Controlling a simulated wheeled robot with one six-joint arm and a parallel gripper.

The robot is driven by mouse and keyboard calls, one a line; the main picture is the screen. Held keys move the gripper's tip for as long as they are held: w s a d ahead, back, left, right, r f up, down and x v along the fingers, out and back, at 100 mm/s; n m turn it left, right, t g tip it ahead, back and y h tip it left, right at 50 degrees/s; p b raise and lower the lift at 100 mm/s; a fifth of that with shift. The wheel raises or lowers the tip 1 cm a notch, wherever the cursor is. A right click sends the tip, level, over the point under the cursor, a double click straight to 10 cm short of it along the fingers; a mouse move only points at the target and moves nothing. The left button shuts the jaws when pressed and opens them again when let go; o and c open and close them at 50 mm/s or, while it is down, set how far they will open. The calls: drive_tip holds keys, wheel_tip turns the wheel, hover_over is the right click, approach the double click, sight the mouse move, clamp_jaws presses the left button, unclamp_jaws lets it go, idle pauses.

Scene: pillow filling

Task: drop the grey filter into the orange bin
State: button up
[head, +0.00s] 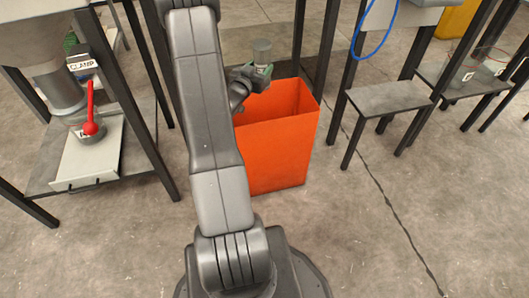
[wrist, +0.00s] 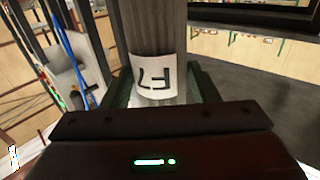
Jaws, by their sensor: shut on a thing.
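The grey filter (head: 261,48) is a grey cylinder with a pale label, held upright in my gripper (head: 261,70). In the head view it shows above the back part of the orange bin (head: 280,148). The bin is tall and open at the top, and my arm hides its left side. In the wrist view the filter (wrist: 155,35) stands between the two fingers of my gripper (wrist: 158,92), which are shut on it. A white label with a dark mark faces that camera. The bin does not show in the wrist view.
A stand with a clamp sign (head: 82,65) and a red lever (head: 90,112) is at the left. A small grey table (head: 388,97) stands right of the bin, with a blue hose (head: 360,35) above it. Open floor (head: 350,230) lies in front.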

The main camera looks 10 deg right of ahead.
drive_tip(key=shift+f+b, duration=0.55)
drive_tip(key=shift+f, duration=0.95)
drive_tip(key=o, duration=1.2)
drive_tip(key=shift+o, duration=0.2)
drive_tip(key=shift+s+a, duration=0.1)
drive_tip(key=p+v, duration=0.1)
drive_tip(key=v, duration=1.2)
drive_tip(key=shift+s+a, duration=0.2)
